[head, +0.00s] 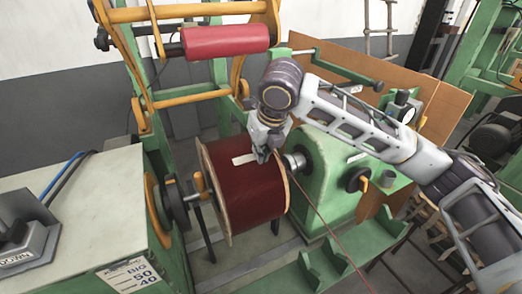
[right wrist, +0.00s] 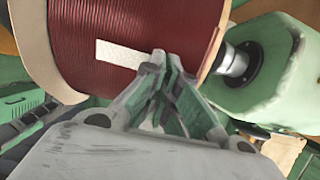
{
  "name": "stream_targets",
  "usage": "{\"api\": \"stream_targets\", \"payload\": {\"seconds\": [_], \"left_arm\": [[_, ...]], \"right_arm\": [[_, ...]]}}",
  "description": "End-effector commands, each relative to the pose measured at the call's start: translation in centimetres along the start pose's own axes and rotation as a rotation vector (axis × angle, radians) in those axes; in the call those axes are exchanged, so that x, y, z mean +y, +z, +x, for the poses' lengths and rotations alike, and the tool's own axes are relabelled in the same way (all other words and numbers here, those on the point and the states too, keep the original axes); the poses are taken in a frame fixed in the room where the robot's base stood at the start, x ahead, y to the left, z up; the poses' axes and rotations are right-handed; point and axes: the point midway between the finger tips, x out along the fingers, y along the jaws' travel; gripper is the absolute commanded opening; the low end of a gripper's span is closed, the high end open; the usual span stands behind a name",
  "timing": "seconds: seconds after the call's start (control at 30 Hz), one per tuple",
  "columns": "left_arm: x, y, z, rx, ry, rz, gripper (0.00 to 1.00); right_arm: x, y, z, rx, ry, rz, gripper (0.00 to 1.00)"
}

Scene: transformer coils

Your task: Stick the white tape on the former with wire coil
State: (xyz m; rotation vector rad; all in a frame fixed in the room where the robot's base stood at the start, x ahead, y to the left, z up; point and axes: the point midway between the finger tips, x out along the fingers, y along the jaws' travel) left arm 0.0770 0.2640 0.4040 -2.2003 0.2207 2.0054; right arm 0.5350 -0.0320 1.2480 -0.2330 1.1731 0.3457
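The former with wire coil (head: 252,203) is a wide spool of dark red wire between pale round flanges, mounted on the green winding machine. It also fills the top of the right wrist view (right wrist: 85,25). The white tape (head: 243,159) is a short strip lying along the upper face of the coil, and it shows in the right wrist view (right wrist: 118,53). My right gripper (head: 264,155) is at the tape's right end, fingertips together (right wrist: 162,62) at that end and close to the wire. Whether the tape's whole underside touches the wire is hidden. My left gripper is out of view.
A green headstock (head: 335,180) with a shaft stands right of the coil. A red roller (head: 225,42) on a yellow frame is above and behind. A control cabinet (head: 80,210) is at left. A strand of wire (head: 325,222) runs from the coil toward the lower right.

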Motion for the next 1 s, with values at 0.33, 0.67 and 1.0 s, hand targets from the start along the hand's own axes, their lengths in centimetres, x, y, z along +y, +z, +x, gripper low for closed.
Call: {"api": "stream_targets", "payload": {"seconds": [0.33, 0.67, 1.0], "left_arm": [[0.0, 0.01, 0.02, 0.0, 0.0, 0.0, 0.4], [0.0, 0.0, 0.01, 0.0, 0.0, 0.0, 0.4], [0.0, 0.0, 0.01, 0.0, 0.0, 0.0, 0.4]], "right_arm": [[0.02, -0.13, 0.19, 0.005, 0.0, -0.001, 0.21], [0.05, -0.04, 0.07, 0.001, 0.001, -0.001, 0.3], [0.02, -0.02, 0.03, 0.001, 0.0, 0.0, 0.59]]}}
